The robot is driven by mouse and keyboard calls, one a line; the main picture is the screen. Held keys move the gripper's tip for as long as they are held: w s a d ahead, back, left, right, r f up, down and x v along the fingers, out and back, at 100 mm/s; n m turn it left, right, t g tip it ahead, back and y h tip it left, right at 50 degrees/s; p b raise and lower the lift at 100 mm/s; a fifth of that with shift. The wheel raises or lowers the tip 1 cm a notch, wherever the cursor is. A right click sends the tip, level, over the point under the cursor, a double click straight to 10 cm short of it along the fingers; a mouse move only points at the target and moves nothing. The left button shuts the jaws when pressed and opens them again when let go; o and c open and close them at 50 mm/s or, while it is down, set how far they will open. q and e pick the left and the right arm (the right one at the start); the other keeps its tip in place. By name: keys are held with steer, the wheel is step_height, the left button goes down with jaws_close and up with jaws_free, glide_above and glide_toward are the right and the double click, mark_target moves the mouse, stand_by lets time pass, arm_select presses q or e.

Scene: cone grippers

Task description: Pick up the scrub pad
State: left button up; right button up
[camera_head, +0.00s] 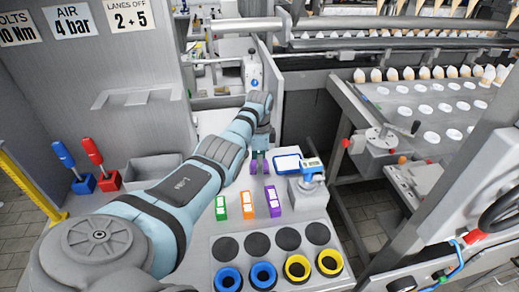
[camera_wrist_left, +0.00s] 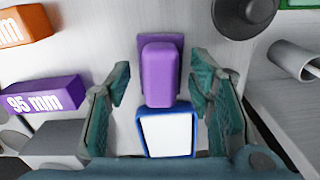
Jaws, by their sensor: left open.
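The scrub pad appears to be the purple block with a raised rounded top (camera_wrist_left: 160,72) in the left wrist view. It lies on the pale bench top. In the head view only bits of its purple (camera_head: 253,167) show around my gripper. My left gripper (camera_head: 260,158) points down over it and is open. In the wrist view the fingers of my left gripper (camera_wrist_left: 163,88) stand on either side of the pad, with a gap on each side. My right gripper is in no view.
A blue-framed white card (camera_head: 287,164) lies close beside the pad, by a small grey device (camera_head: 307,186). Green (camera_head: 221,208), orange (camera_head: 247,204) and purple (camera_head: 273,200) labelled blocks stand nearer. Blue and yellow rings (camera_head: 299,268) sit at the bench's front.

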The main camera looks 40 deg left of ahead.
arm_select(q)
jaws_close()
step_height(320, 180, up, 9)
steer(key=shift+r+p, duration=0.2)
steer(key=shift+p, duration=0.7)
steer(key=shift+r, duration=0.4)
steer(key=c, duration=0.7)
jaws_free()
steer(key=c, duration=0.4)
steer(key=shift+f, duration=0.1)
